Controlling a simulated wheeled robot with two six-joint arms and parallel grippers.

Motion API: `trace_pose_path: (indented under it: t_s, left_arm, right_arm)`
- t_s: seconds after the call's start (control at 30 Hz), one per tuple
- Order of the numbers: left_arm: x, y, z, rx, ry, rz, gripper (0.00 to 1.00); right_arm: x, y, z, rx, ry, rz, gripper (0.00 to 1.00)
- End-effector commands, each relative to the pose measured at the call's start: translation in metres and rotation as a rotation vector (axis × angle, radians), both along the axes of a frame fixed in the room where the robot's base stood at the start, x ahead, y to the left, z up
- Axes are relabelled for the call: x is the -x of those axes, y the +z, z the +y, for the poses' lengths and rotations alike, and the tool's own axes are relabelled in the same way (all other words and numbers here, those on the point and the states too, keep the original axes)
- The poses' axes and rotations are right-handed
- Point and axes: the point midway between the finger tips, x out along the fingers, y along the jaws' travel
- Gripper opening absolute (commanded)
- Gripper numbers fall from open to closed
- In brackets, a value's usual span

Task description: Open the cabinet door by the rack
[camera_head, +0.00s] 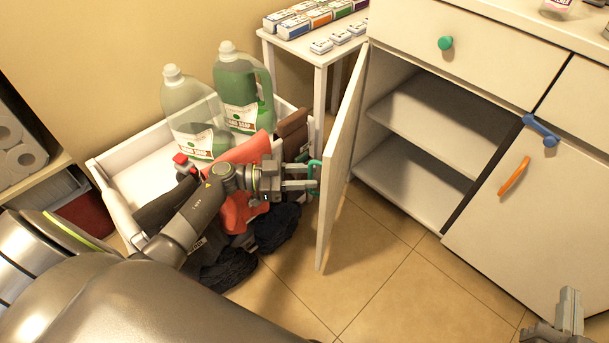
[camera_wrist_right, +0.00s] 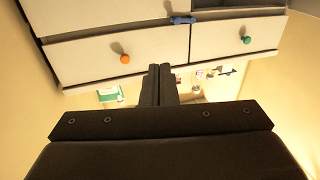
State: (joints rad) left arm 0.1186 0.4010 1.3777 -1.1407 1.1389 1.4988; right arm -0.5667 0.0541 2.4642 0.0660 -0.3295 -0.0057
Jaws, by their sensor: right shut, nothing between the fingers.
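The cabinet door (camera_head: 342,165) beside the white rack (camera_head: 293,45) stands wide open, swung out from the cabinet. The compartment behind it shows an empty shelf (camera_head: 440,120) and a bare floor. The door has a green loop handle (camera_head: 314,176) on its outer face. My left gripper (camera_head: 312,178) is at this handle, its two fingers reaching it with a visible gap between them; whether they clamp it is unclear. My right gripper (camera_head: 571,300) is at the bottom right, away from the door; its fingers (camera_wrist_right: 160,85) are together and empty in the right wrist view.
A white crate (camera_head: 107,200) with soap bottles (camera_head: 238,90) and dark and red items lies left of the door, under my left arm. Small boxes (camera_head: 318,18) sit on the rack. Tiled floor (camera_head: 375,285) is clear in front. A closed door with an orange handle (camera_head: 514,176) is right.

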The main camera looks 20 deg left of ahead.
Motion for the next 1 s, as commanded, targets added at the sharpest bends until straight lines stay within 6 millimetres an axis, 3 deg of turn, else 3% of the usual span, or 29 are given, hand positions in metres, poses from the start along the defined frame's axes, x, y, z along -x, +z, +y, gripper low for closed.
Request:
trace_pose_path:
  t_s: [0.27, 0.67, 1.0]
  left_arm:
    - [0.0, 0.002, 0.0, 0.0, -0.001, 0.0, 0.32]
    - [0.0, 0.023, 0.0, -0.001, -0.001, 0.0, 0.32]
    - [0.0, 0.043, 0.0, 0.0, -0.002, -0.001, 0.32]
  right_arm:
    - [0.0, -0.002, 0.0, -0.007, 0.002, 0.019, 0.0]
    - [0.021, -0.066, 0.004, -0.09, 0.01, 0.372, 0.0]
    - [0.059, -0.115, 0.015, -0.164, 0.035, 0.693, 0.0]
